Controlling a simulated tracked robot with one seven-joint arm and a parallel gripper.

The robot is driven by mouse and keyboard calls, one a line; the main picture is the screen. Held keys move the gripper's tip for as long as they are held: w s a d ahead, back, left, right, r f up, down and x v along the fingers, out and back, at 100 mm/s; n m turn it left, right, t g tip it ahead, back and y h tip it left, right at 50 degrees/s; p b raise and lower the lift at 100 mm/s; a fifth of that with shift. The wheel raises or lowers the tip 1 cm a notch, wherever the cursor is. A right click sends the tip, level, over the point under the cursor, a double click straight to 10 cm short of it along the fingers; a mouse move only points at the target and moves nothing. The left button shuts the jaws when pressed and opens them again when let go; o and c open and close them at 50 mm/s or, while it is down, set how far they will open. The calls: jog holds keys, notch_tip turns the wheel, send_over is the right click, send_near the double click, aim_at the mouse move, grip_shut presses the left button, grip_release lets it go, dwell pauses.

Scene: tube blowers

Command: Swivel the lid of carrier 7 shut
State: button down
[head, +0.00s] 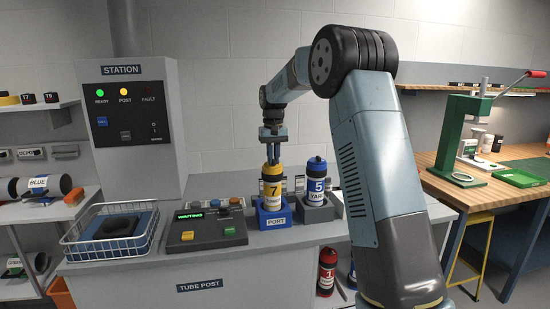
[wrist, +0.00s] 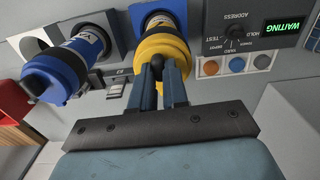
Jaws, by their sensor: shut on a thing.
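Carrier 7 (head: 272,189), a yellow canister with a dark band marked 7, stands upright in the blue PORT holder (head: 273,217). My gripper (head: 272,160) points down at its top, with the fingers at the lid. In the wrist view the yellow top of carrier 7 (wrist: 163,42) lies just beyond my fingers (wrist: 161,72). They are closed on a small dark knob (wrist: 157,61) on the lid. The fingers hide part of the lid, and I cannot tell how far it is turned.
Blue carrier 5 (head: 316,184) stands close to the right of carrier 7. A control box (head: 207,231) reading WAITING is to the left, then a wire basket (head: 108,236). A red carrier (head: 327,272) is below the counter.

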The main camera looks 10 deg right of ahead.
jog(key=shift+a+m, duration=0.1)
jog(key=shift+m, duration=0.2)
jog(key=c, duration=1.1)
grip_release()
notch_tip(320, 180, up, 14)
jog(key=shift+f, duration=0.15)
